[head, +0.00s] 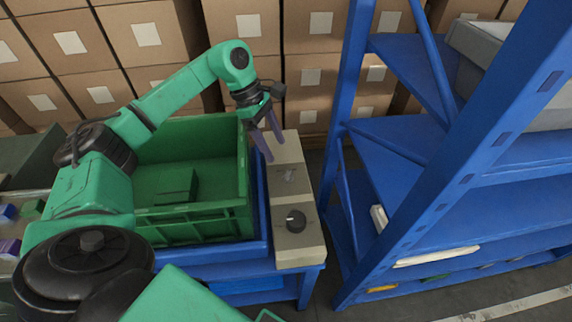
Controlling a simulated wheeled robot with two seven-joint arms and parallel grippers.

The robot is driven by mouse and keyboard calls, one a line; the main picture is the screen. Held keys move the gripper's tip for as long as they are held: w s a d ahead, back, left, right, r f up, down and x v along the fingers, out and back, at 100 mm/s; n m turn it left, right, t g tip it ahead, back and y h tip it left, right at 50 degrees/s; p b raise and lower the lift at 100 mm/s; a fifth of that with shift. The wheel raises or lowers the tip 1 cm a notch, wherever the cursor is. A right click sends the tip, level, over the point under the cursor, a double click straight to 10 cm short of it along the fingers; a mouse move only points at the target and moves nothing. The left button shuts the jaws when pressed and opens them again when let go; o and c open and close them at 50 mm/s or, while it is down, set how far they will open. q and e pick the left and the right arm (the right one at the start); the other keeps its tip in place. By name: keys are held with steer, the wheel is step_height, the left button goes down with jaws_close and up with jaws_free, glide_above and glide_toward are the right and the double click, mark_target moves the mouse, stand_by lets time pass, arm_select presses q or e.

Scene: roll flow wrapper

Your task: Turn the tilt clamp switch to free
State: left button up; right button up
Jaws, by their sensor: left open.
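A beige control panel (299,250) stands on the right end of a blue stand. It carries a round black knob (296,219) with a light mark near the front and a small grey switch (288,175) farther back. I cannot read any labels, so I cannot tell which is the tilt clamp switch or its setting. My left gripper (275,151) is open and empty, fingers pointing down over the back part of the panel. It is behind the grey switch and appears apart from it. My right gripper is not in view.
A green crate (195,226) sits in the blue stand (262,262) left of the panel. A blue shelf rack (440,215) rises close on the right. Stacked cardboard boxes (150,35) line the back. A narrow floor gap separates the panel and rack.

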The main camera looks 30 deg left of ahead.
mark_target(288, 173)
arm_select(q)
steer(key=p+x, duration=0.1)
steer(key=x, duration=0.7)
steer(key=shift+w+a+f, duration=0.1)
steer(key=shift+w+f, duration=0.1)
steer(key=shift+f, duration=0.05)
steer(key=shift+d+f, duration=0.3)
steer(key=shift+f, duration=0.15)
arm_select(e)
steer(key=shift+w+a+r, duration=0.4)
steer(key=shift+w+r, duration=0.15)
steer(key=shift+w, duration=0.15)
arm_select(q)
steer(key=shift+a, duration=0.1)
jaws_close()
